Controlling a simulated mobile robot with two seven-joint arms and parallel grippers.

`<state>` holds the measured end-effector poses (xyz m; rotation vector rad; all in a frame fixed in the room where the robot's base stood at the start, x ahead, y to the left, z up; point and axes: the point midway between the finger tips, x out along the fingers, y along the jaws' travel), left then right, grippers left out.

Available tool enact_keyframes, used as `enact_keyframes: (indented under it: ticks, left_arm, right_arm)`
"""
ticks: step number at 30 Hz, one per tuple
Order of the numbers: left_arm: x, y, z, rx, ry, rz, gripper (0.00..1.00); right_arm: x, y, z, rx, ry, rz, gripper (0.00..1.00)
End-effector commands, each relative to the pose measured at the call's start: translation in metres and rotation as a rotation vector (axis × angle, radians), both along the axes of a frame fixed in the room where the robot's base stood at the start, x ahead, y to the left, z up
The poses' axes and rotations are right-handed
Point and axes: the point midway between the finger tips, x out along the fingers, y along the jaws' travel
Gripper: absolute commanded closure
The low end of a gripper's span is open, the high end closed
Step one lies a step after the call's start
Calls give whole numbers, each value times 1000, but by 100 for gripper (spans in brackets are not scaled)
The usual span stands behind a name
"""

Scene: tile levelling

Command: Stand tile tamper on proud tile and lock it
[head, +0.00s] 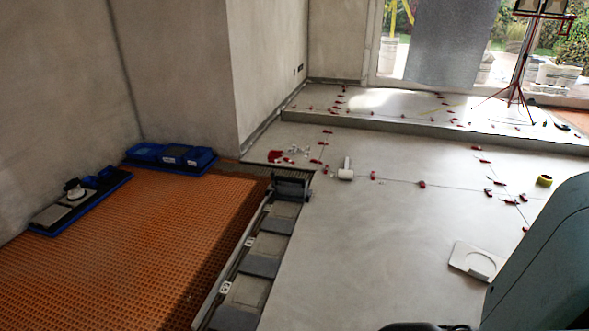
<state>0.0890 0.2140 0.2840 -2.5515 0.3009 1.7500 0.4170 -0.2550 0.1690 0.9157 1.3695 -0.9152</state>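A small round device with a dark top and pale base (74,189) sits on a blue-edged tray at the left. It may be the tile tamper, but it is too small to tell. Large grey tiles (390,235) cover the floor at the middle and right, with red levelling pieces (422,184) along the joints. I cannot tell which tile stands proud. Neither of my grippers shows. A large teal arm part of mine covers the lower right, and a dark part shows at the bottom edge.
Orange matting (110,245) covers the left floor. Blue trays (170,158) stand by the wall. A white mallet-like object (346,170), yellow roll (544,180) and pale plate with a round cutout (478,262) lie on the tiles. A red tripod (514,85) stands behind.

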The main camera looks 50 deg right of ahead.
Motion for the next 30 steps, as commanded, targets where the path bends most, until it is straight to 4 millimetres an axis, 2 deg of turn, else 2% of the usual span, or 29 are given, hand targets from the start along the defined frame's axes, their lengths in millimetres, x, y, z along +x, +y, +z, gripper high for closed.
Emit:
enact_keyframes:
  ticks: [30]
  left_arm:
    - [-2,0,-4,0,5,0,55]
  right_arm:
    - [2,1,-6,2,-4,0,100]
